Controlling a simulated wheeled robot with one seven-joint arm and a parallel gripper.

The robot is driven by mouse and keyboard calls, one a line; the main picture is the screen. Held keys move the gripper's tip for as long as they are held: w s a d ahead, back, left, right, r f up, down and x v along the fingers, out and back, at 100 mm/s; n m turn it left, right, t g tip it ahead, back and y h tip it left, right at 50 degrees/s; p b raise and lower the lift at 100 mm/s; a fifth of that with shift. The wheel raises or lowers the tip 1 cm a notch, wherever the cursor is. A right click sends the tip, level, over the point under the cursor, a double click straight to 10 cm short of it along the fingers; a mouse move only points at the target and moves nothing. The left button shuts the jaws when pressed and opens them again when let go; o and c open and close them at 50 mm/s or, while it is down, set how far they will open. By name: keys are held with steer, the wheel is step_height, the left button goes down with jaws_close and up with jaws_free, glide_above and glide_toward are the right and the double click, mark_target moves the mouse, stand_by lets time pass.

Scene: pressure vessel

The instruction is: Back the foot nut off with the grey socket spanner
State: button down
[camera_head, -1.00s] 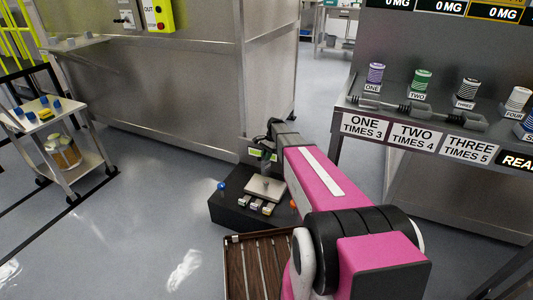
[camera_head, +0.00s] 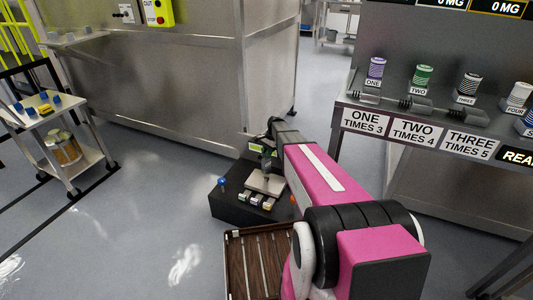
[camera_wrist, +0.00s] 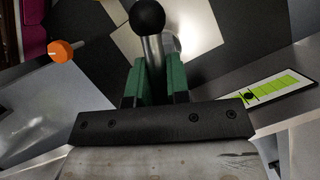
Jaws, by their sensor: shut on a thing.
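My gripper (camera_wrist: 155,85) shows in the wrist view with its green fingers shut on a grey metal shaft (camera_wrist: 153,50) topped by a black ball (camera_wrist: 147,17). I cannot tell whether this is the socket spanner, and its far end is not clear. Behind it is a pale plate (camera_wrist: 203,22). In the head view my gripper (camera_head: 266,166) hangs over the pale plate (camera_head: 264,184) on a low black block (camera_head: 238,207). The foot nut cannot be made out.
A blue ball knob (camera_head: 221,182) and an orange knob (camera_wrist: 62,50) stand on the block. Small blocks (camera_head: 257,200) line its front. A slatted brown tray (camera_head: 258,265) is nearer me. A green display (camera_wrist: 282,93) is close by my gripper. A trolley (camera_head: 70,150) stands left, a bench (camera_head: 430,118) right.

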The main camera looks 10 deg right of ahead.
mark_target(267, 162)
steer(key=shift+f, duration=2.95)
steer(key=n+g+h, duration=0.1)
steer(key=n, duration=0.3)
steer(key=shift+w+a+n, duration=0.1)
steer(key=shift+n, duration=0.3)
steer(key=n+h, duration=0.1)
steer(key=n, duration=0.2)
steer(key=n+h, duration=0.1)
steer(key=n, duration=0.2)
steer(key=shift+g+h, duration=0.3)
steer(key=shift+g, duration=0.1)
steer(key=shift+r, duration=3.5)
